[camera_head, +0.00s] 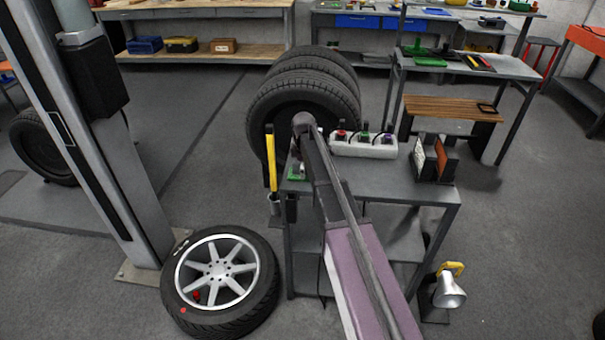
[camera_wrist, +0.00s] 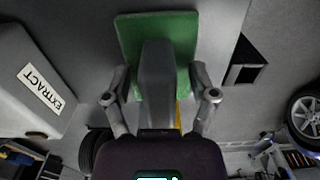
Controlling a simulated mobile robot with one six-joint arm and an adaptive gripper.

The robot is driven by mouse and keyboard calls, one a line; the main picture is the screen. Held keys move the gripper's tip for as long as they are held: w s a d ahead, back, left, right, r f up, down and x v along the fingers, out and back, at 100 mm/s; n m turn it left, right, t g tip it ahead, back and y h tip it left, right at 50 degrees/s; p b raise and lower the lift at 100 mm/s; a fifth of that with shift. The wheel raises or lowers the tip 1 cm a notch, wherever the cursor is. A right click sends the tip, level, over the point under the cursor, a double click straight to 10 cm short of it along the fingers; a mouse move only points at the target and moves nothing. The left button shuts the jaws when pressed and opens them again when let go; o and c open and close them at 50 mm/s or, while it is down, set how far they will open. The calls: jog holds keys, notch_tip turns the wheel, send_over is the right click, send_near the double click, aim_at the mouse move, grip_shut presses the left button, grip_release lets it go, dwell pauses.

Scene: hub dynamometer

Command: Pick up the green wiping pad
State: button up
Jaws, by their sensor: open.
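The green wiping pad (camera_wrist: 182,28) lies on the grey cart top, seen from above in the wrist view. A grey block, seemingly its handle, rises from its middle towards the camera. My gripper (camera_wrist: 158,75) is open, with one finger on each side of this grey block. Gaps show between the block and both fingers, and the block hides part of the pad. In the head view only a small green patch of the pad (camera_head: 296,175) shows at the cart's left end, below my arm's end; the fingers are hard to make out there.
A white box (camera_wrist: 30,80) labelled EXTRACT stands left of my gripper in the wrist view. In the head view, a white holder with coloured knobs (camera_head: 365,147) and upright panels (camera_head: 434,160) stand on the cart (camera_head: 385,185). A yellow-edged tool (camera_head: 271,160) hangs at its left edge. Tyres (camera_head: 303,90) stand behind.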

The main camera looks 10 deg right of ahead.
grip_shut()
dwell(0.3)
jog(key=shift+r, duration=0.15)
notch_tip(320, 180, up, 4)
jog(key=p, duration=0.4)
jog(key=shift+f, duration=0.2)
jog(key=s+d+r+p, duration=0.1)
jog(key=s+d, duration=0.1)
jog(key=s, duration=1.3)
jog(key=shift+s+d, duration=0.35)
jog(key=shift+s, duration=0.05)
jog(key=c, duration=0.6)
grip_release()
grip_shut()
